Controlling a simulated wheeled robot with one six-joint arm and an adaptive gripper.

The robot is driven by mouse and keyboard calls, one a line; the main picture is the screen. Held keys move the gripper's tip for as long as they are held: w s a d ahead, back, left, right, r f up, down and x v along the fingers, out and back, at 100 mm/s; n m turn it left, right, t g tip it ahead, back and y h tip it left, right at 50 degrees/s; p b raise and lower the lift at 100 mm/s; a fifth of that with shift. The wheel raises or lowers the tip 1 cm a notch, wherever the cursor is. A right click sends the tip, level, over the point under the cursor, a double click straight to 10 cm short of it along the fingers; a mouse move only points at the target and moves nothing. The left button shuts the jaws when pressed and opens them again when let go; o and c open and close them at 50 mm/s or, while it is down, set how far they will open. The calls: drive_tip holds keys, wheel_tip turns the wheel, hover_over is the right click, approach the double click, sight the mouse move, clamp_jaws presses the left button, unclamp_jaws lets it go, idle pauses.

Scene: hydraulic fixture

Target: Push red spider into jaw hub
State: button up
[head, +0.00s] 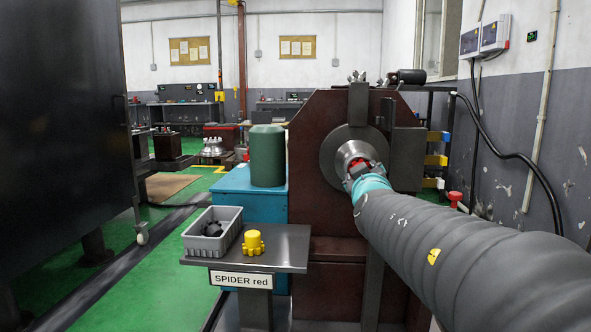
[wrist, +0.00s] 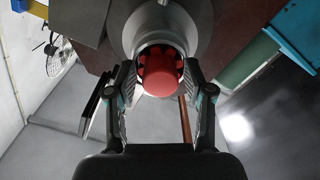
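The red spider (wrist: 160,76) is in the middle of the wrist view, in front of the metal jaw hub (wrist: 168,28). Its toothed rim sits at the hub's mouth, among the jaws; how deep it sits I cannot tell. My gripper (wrist: 160,80) has its two fingers spread on either side of the spider, with narrow gaps visible. In the head view the jaw hub (head: 353,153) sticks out of the round plate on the brown fixture. A bit of the red spider (head: 358,168) shows there, mostly hidden by my gripper (head: 363,172) and arm.
A small stand labelled "SPIDER red" (head: 280,262) holds a yellow spider (head: 253,242) and a grey bin (head: 213,246) with a black part. A green cylinder (head: 267,155) stands on a blue cabinet (head: 235,187). The brown fixture (head: 310,140) surrounds the hub. A dark panel fills the left.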

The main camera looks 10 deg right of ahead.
idle(0.3)
drive_tip(key=v, duration=1.2)
drive_tip(key=s+d+f+m+g+h+p, duration=0.25)
drive_tip(key=s+d+f+g, duration=0.25)
drive_tip(key=s+f+g, duration=0.6)
drive_tip(key=s+a+f+y+p, duration=0.2)
drive_tip(key=s+a+y+p, duration=0.1)
drive_tip(key=a, duration=0.4)
drive_tip(key=s+a+f+y+p, duration=0.2)
drive_tip(key=s+a+y+p, duration=0.1)
drive_tip(key=a+y+p, duration=0.2)
drive_tip(key=shift+s+a+f+g, duration=0.3)
drive_tip(key=shift+s+a+f, duration=0.05)
drive_tip(key=shift+a, duration=0.95)
